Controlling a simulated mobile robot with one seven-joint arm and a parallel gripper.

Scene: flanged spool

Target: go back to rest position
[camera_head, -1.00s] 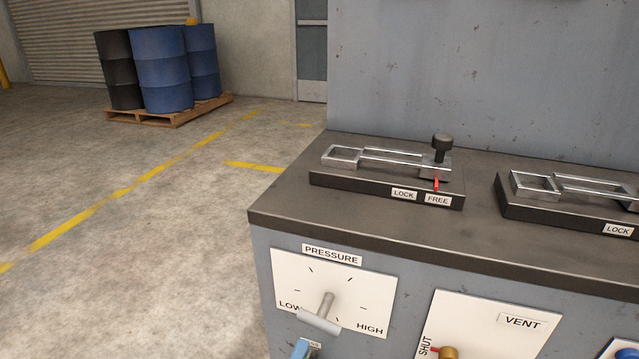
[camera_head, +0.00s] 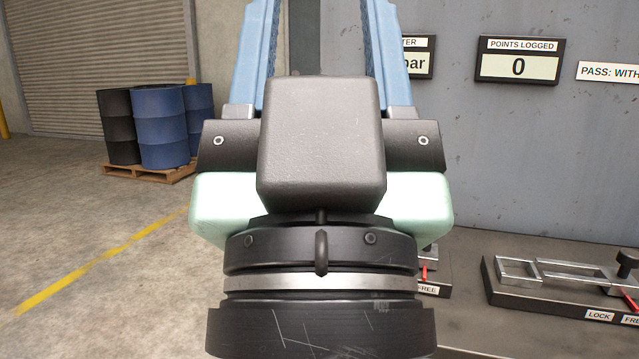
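My gripper (camera_head: 321,30) fills the middle of the head view, raised in front of the camera and pointing up. Its two blue fingers are wide apart, with only the background showing between them. The fingertips run out of the top of the picture. The black and pale green gripper body hides part of the wall and console behind it.
A console top (camera_head: 470,335) lies at lower right with a lock slide (camera_head: 575,280); another slide is mostly hidden behind my gripper. A display reading 0 (camera_head: 517,67) hangs on the grey panel. Blue and black drums (camera_head: 160,125) stand on a pallet (camera_head: 150,172). Floor at left is clear.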

